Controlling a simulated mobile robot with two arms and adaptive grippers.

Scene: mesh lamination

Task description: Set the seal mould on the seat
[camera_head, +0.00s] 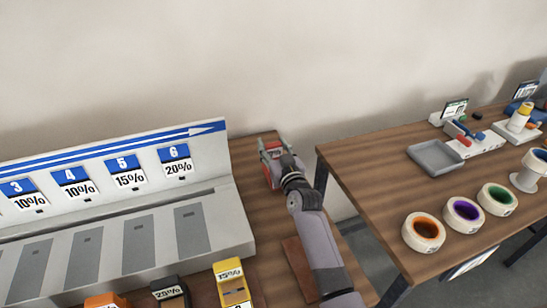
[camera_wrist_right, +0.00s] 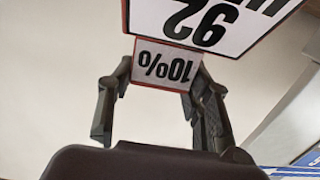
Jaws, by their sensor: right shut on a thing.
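My right gripper (camera_head: 274,158) is shut on a red-edged block with white label faces, which I take to be the seal mould (camera_head: 271,145). It is over the far right end of the left table, to the right of the grey stand. In the right wrist view the two dark fingers (camera_wrist_right: 160,82) grip the mould (camera_wrist_right: 166,64) at its "10%" face, which appears upside down. A larger face above it shows "92". The grey stand (camera_head: 130,236) has a row of dark grey slots, with signs 3 10%, 4 10%, 5 15% and 6 20% behind them. My left gripper is out of view.
A yellow "15%" block (camera_head: 231,285), a dark "25%" block (camera_head: 171,292) and an orange block (camera_head: 107,300) stand in front of the stand. A flat brown piece (camera_head: 300,268) lies beside my right arm. The right table (camera_head: 370,160) holds tape rolls and a grey tray (camera_head: 437,157).

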